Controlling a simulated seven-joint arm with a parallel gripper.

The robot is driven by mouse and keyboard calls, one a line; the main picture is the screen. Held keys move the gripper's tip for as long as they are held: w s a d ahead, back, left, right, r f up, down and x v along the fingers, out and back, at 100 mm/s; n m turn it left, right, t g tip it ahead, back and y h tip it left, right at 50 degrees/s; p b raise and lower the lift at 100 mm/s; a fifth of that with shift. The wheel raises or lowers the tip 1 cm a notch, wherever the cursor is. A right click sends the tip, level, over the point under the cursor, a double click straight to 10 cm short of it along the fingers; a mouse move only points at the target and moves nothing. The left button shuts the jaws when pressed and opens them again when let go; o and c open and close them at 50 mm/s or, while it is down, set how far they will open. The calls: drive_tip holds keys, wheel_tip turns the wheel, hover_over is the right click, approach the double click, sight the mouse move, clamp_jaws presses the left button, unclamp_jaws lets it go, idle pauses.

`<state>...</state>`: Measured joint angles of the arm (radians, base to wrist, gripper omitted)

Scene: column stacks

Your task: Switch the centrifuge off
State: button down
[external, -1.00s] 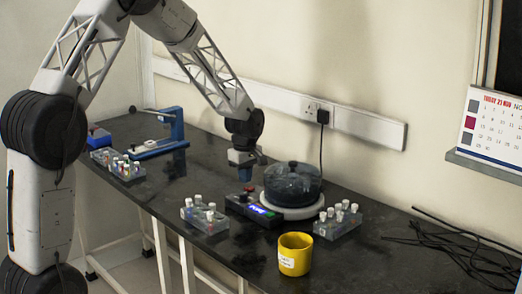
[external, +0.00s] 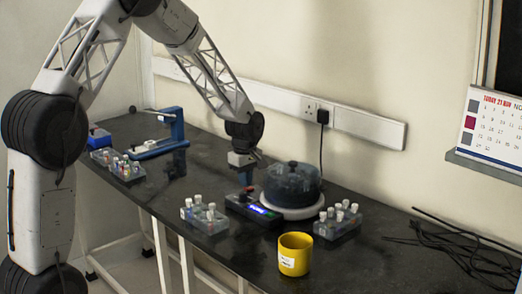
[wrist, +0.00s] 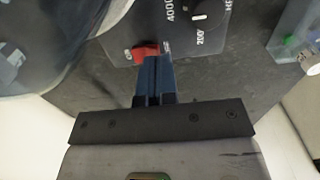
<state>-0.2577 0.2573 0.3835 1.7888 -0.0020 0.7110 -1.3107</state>
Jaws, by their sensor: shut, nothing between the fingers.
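The centrifuge (external: 291,187) has a dark domed lid and a white base. Its dark control box (external: 238,203) stands to the left of the bowl, with a blue-lit display (external: 262,209). In the wrist view the box panel (wrist: 190,35) shows a red rocker switch (wrist: 145,50) and a black knob (wrist: 207,10). My gripper (external: 246,183) is over the back of the control box. In the wrist view its shut blue fingers (wrist: 158,62) are empty, their tips right beside the switch's right end. I cannot tell whether they touch it.
A tube rack (external: 205,220) stands left of the control box, another (external: 338,222) right of the centrifuge. A yellow mug (external: 295,254) is in front. Loose black cables (external: 450,243) lie at the right. A blue device (external: 172,130) stands at the back left.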

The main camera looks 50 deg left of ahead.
drive_tip(key=shift+f, duration=0.75)
idle(0.6)
drive_tip(key=shift+r, duration=2.5)
drive_tip(key=shift+d+r, duration=0.1)
